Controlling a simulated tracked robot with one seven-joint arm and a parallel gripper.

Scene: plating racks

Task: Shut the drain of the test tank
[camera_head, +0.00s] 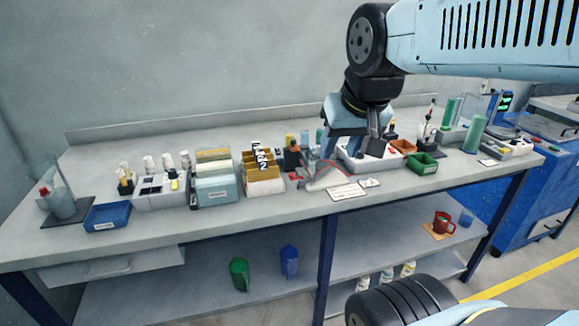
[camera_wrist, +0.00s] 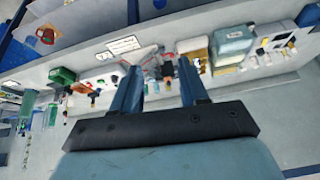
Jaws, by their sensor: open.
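My gripper (camera_head: 346,148) is over the right half of the bench in the head view. In the wrist view its two fingers (camera_wrist: 158,68) stand apart with nothing held between them. I cannot tell for sure which vessel is the test tank, and I make out no drain valve. A pale blue box-shaped vessel (camera_head: 217,189) stands left of the bench's middle, and it also shows in the wrist view (camera_wrist: 232,42). A clear vessel with a red part (camera_head: 62,203) stands at the far left. Tall green cylinders (camera_head: 474,135) stand at the right end.
A grey wedge-shaped thing (camera_head: 325,178) and a white card (camera_head: 348,191) lie near the front edge below my gripper. A green bin (camera_head: 424,163) is to the right. A blue tray (camera_head: 107,217) is at the left. A red mug (camera_head: 443,224) stands on a lower shelf.

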